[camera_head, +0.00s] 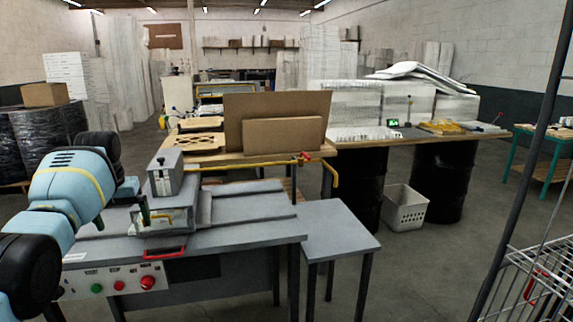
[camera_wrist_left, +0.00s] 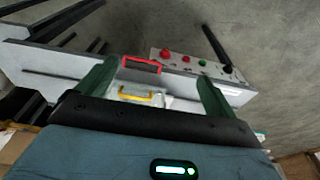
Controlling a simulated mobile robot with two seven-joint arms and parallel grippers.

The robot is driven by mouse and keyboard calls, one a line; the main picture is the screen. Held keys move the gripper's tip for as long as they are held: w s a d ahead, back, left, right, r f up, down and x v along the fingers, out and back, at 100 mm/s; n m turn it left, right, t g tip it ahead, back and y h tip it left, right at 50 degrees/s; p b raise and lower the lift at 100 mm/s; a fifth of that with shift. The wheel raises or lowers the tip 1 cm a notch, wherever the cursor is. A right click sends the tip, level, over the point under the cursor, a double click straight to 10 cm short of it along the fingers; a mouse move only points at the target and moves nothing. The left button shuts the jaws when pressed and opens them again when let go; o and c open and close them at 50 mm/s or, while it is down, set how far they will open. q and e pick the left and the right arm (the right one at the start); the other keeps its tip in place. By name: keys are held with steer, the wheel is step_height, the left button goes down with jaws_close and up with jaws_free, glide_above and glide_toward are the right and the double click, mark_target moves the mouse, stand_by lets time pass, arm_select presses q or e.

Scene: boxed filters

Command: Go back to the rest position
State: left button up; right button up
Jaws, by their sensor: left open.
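My left arm comes in from the left in the head view, and its gripper (camera_head: 128,190) is partly hidden behind the arm, beside a grey machine block (camera_head: 165,175) on the grey workbench (camera_head: 250,228). In the left wrist view the two green fingers of my left gripper (camera_wrist_left: 157,72) stand wide apart with nothing between them. Beyond them show a red handle (camera_wrist_left: 141,64) and a yellow handle (camera_wrist_left: 134,95) of the machine. The red handle also shows at the bench's front edge in the head view (camera_head: 165,253). My right gripper is in neither view.
A control panel (camera_head: 115,282) with green and red buttons is on the bench front. A small grey side table (camera_head: 338,235) stands to its right. Brown cardboard sheets (camera_head: 278,106) stand behind. A white basket (camera_head: 405,208) is on the floor. A wire cart (camera_head: 530,285) is at the right. Floor between is clear.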

arm_select(q)
step_height(320, 180, down, 23)
steer(key=s+d+m+t+y, duration=0.1)
steer(key=s+d+m, duration=0.1)
steer(key=d, duration=0.1)
steer(key=s+d+f+m+t, duration=0.1)
steer(key=s+d+f, duration=0.1)
steer(key=s+f, duration=0.45)
steer(key=s+d+f+t, duration=0.1)
steer(key=s+d+f, duration=0.25)
steer(key=f, duration=0.55)
steer(key=s+d+f+m+t+h, duration=0.1)
steer(key=s+d+f, duration=0.25)
steer(key=s, duration=0.55)
steer(key=s+d+f+m+t+h, duration=0.15)
steer(key=s+f, duration=0.35)
steer(key=s, duration=0.5)
steer(key=s+d+r, duration=0.3)
steer(key=s, duration=0.6)
steer(key=s+d+r+t, duration=0.1)
steer(key=s+d+r, duration=0.1)
steer(key=s, duration=0.7)
steer(key=shift+s+d+r+n+h, duration=0.25)
steer(key=shift+d+r+n+h, duration=0.15)
steer(key=shift+r+h, duration=0.1)
